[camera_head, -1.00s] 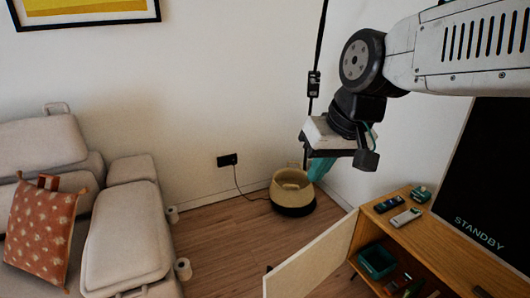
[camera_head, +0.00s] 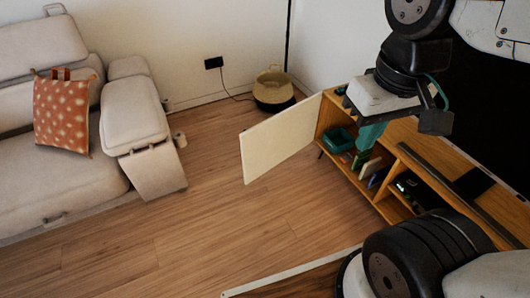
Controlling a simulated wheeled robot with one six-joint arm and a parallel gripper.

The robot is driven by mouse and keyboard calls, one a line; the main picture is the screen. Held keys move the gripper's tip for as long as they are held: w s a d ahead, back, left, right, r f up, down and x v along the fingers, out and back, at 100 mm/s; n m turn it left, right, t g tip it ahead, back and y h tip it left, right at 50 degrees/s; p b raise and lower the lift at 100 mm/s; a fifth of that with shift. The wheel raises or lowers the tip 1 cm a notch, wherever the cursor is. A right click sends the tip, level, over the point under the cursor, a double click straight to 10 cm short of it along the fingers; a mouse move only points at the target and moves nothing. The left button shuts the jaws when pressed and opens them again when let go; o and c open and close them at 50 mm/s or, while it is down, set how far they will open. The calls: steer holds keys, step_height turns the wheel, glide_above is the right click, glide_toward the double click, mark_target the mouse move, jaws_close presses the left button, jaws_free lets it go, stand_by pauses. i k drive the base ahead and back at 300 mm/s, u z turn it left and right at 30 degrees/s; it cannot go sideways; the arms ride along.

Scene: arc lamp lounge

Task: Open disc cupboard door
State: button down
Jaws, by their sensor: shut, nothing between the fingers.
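The pale disc cupboard door (camera_head: 280,140) stands swung out to the left from the left end of the low wooden unit (camera_head: 452,160). The compartment behind it is exposed, with a teal box (camera_head: 339,140) and several thin cases (camera_head: 369,167) inside. My gripper (camera_head: 369,141) points down with its teal fingers shut and empty. It appears in front of the unit's left part, right of the door and apart from it. My gripper hides part of the unit's top and opening; its exact height above the unit is hard to tell.
A beige sofa (camera_head: 135,110) with a rust cushion (camera_head: 61,112) stands at the left. A basket (camera_head: 273,92) sits in the back corner. A dark device (camera_head: 413,186) is in the unit's middle bay. Wooden floor (camera_head: 200,215) before the door is clear.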

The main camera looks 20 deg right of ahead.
mark_target(265, 145)
steer(key=z, duration=0.8)
steer(key=i, duration=0.9)
